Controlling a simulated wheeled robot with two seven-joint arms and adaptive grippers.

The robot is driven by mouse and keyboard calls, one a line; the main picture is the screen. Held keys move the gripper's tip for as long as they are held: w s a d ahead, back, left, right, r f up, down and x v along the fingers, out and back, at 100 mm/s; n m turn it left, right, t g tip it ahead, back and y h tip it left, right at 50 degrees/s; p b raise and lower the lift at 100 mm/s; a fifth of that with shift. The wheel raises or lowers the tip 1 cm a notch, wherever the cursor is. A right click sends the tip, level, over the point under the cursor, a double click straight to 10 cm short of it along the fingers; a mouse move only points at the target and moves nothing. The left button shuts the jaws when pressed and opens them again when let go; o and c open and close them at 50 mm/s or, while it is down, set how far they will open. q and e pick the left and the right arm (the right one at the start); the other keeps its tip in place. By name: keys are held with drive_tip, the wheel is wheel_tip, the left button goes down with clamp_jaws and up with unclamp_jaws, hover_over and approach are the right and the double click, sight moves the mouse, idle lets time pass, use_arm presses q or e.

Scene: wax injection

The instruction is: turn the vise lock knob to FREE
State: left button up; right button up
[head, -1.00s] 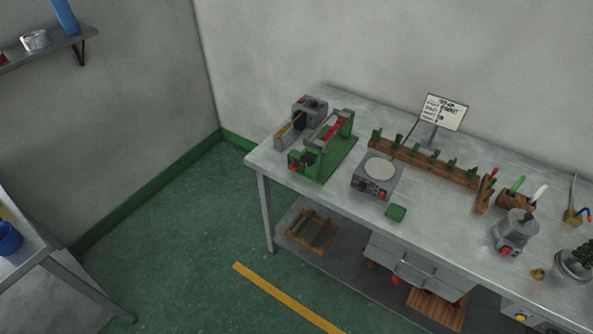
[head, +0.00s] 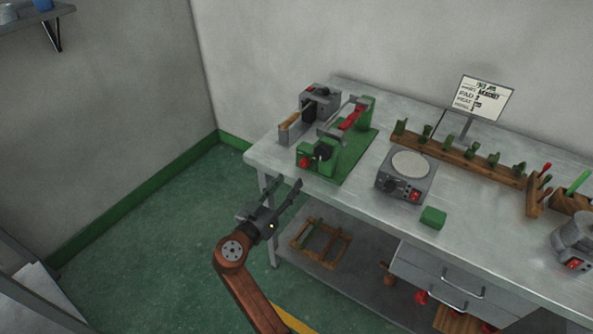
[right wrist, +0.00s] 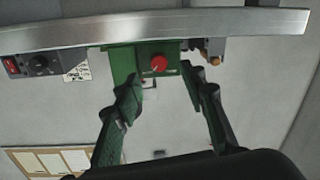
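The green vise (head: 368,142) stands at the left end of the metal bench. On its front face are a red knob (head: 304,162) and a black round knob (head: 323,151). I cannot read any FREE or lock mark on it. My right gripper (head: 287,184) is open and empty, in front of the bench's left edge and short of the vise. In the right wrist view the picture is upside down; the red knob (right wrist: 159,63) shows between and beyond the two spread fingers (right wrist: 160,88), touching neither. My left gripper is not in view.
A grey machine (head: 320,100) stands behind the vise. A hot plate (head: 408,172) and a green block (head: 433,217) are to its right. A wooden rack (head: 460,153) and a sign (head: 484,98) stand further back. The bench's front edge (head: 345,207) lies close to my gripper.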

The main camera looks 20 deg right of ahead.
sight(302, 165)
drive_tip(key=x, duration=0.2)
drive_tip(key=b+x, duration=0.1)
drive_tip(key=x, duration=0.2)
drive_tip(key=r+x, duration=0.1)
drive_tip(key=x, duration=0.1)
drive_tip(key=shift+w+d, duration=0.1)
drive_tip(key=shift+d, duration=0.15)
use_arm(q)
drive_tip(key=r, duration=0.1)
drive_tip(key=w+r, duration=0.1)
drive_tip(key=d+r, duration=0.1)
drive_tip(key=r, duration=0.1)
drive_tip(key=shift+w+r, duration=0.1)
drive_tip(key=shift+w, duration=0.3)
use_arm(e)
drive_tip(key=shift+c, duration=0.6)
clamp_jaws()
drive_tip(key=shift+a, duration=0.15)
